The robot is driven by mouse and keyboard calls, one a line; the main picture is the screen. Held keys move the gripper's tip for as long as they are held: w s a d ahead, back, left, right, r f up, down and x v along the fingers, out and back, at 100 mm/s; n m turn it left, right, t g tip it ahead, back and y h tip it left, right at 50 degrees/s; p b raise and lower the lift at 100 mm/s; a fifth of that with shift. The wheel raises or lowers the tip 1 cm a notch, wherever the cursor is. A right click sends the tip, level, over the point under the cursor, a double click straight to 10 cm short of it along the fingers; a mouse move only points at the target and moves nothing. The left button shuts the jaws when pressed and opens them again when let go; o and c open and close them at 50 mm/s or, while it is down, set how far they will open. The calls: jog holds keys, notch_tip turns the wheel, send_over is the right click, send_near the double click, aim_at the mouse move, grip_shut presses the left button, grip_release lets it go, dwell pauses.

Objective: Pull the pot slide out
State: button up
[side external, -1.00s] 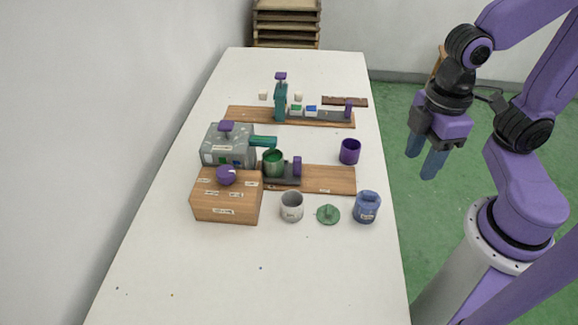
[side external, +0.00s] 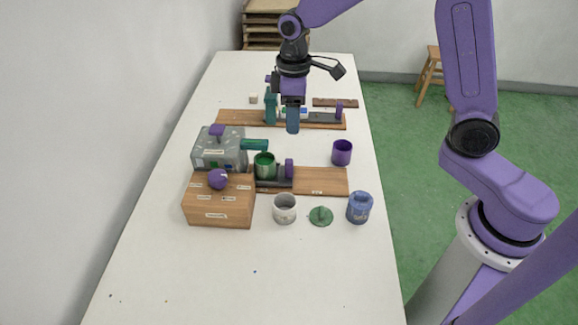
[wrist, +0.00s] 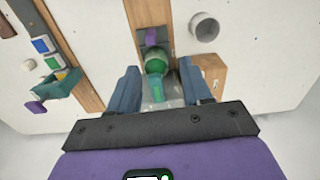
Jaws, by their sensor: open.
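The pot slide is a dark carriage (side external: 273,183) with an upright purple handle (side external: 289,169) at its right end, on a wooden board (side external: 320,181). A green pot (side external: 265,165) sits on the slide, beside the teal spout of the grey box (side external: 215,154). In the wrist view the purple handle (wrist: 151,37) and green pot (wrist: 156,62) lie ahead, beyond the fingertips. My gripper (side external: 292,128) is open and empty, in the air; its fingers overlap in the side view. It also shows in the wrist view (wrist: 159,75), a blue finger on each side of the pot's line.
A wooden box (side external: 220,204) with a purple knob adjoins the board. A white cup (side external: 284,209), green lid (side external: 321,216), blue jar (side external: 360,207) and purple cup (side external: 342,152) stand nearby. Behind is a second board (side external: 235,119) with a teal post. The table's front area is clear.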

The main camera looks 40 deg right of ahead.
aim_at(289, 161)
jog(key=f, duration=0.6)
jog(key=w+f, duration=0.1)
jog(key=f, duration=0.5)
jog(key=w+f, duration=0.1)
jog(key=f, duration=0.5)
jog(key=shift+w+d+f, duration=0.15)
jog(key=shift+d, duration=0.25)
